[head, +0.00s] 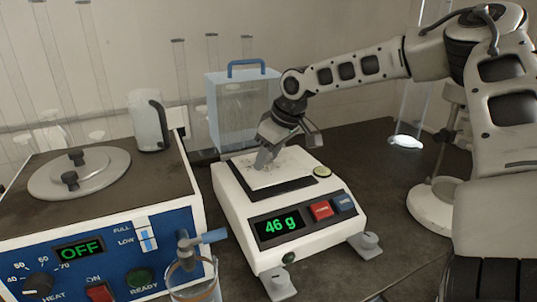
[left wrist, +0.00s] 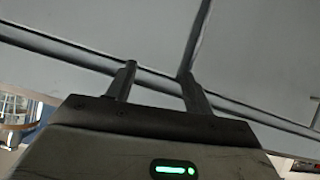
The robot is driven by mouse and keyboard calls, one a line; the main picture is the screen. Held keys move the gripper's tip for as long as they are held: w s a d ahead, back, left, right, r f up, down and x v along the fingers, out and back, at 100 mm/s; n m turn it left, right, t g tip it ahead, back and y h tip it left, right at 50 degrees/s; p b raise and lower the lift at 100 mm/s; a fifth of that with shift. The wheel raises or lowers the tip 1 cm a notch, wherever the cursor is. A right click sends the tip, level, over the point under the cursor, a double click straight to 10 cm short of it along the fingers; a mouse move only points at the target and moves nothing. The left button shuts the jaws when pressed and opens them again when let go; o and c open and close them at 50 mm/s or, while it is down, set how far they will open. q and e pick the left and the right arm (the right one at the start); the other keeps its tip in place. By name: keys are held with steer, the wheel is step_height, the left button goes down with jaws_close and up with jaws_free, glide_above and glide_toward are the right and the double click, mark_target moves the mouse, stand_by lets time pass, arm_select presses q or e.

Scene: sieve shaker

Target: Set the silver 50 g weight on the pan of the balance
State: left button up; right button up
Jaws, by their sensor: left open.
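The balance (head: 232,203) is white, with a pale square pan (head: 297,168) on a dark plate and a green display (head: 278,226) reading 46 g. My right gripper (head: 264,158) reaches down from the right, its fingertips at the pan's surface. I cannot make out the silver 50 g weight; the fingers may hide it. Whether these fingers are shut is not clear. My left gripper (left wrist: 157,78) shows only in the left wrist view, open and empty, with its two fingers apart before a plain grey surface.
A blue heater box (head: 110,262) with a round lid on top and a display reading OFF stands left. A clear box with a blue handle (head: 246,68) is behind the balance. A glass vessel with a tap (head: 193,275) stands in front. A white stand (head: 430,207) is right.

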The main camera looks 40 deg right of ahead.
steer(key=shift+r, duration=0.2)
arm_select(q)
steer(key=shift+a+r+p, duration=0.1)
steer(key=shift+r+p, duration=0.1)
steer(key=shift+p, duration=0.55)
arm_select(e)
steer(key=v, duration=1.2)
arm_select(q)
steer(key=shift+r, duration=0.1)
arm_select(e)
steer(key=shift+f, duration=0.1)
